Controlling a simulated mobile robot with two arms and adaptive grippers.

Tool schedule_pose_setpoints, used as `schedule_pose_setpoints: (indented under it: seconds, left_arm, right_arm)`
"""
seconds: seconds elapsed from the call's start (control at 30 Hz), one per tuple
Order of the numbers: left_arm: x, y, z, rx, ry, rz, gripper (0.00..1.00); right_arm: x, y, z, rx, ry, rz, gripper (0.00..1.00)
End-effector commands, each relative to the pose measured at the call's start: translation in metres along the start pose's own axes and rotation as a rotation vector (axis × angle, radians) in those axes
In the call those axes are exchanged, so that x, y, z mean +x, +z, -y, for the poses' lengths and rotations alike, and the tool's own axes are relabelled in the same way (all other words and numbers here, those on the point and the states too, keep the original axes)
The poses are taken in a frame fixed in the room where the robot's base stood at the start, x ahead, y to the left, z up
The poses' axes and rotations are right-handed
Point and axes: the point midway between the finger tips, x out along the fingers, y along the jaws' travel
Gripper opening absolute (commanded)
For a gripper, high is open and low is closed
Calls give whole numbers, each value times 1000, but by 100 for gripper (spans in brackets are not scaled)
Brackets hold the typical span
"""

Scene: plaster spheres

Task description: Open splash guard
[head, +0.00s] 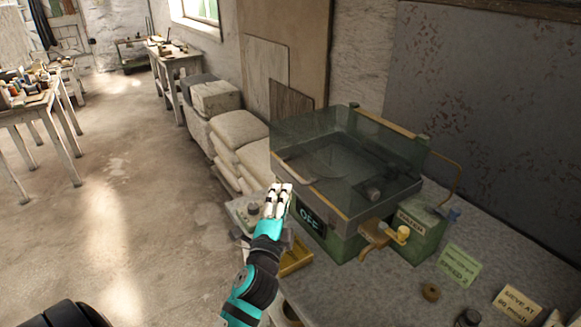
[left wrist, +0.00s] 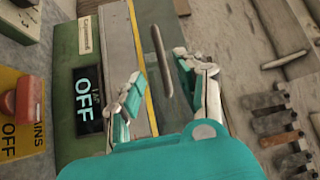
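The splash guard (head: 305,168) is a clear, greenish see-through cover with brass-yellow edges. It stands around the grey tray on top of a green machine (head: 345,245). My left gripper (head: 279,190) is at the guard's front left side, above the OFF sign (head: 310,222). In the left wrist view my left gripper (left wrist: 160,70) has its fingers apart. A slim grey bar handle (left wrist: 161,58) lies between and beyond the fingertips; contact cannot be told. The OFF sign also shows there (left wrist: 88,100). My right gripper is not in view.
A red button (left wrist: 22,103) on a yellow plate is left in the left wrist view. The grey bench (head: 400,290) carries a green box (head: 420,228), a brass tap (head: 385,236) and label cards (head: 459,265). Sacks (head: 238,132) lie behind; the floor at left is open.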

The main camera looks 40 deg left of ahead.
Motion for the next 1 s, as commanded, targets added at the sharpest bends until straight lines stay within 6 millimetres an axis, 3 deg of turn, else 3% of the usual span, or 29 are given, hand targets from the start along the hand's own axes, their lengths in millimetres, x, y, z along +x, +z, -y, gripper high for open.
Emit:
schedule_pose_setpoints:
  seconds: [0.2, 0.43, 0.6, 0.9, 1.0]
  left_arm:
    - [50, 0, 3, 0, 0, 2, 36]
    - [87, 0, 1, -2, 1, 1, 36]
    - [99, 0, 0, -2, 1, 1, 36]
    - [101, 1, -1, -2, 2, 1, 36]
    - [101, 1, -1, -2, 2, 1, 24]
  right_arm:
    - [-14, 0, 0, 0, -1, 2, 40]
    - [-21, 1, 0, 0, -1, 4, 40]
    - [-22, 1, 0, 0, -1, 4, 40]
    - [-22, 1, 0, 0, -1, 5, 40]
    - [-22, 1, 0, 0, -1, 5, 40]
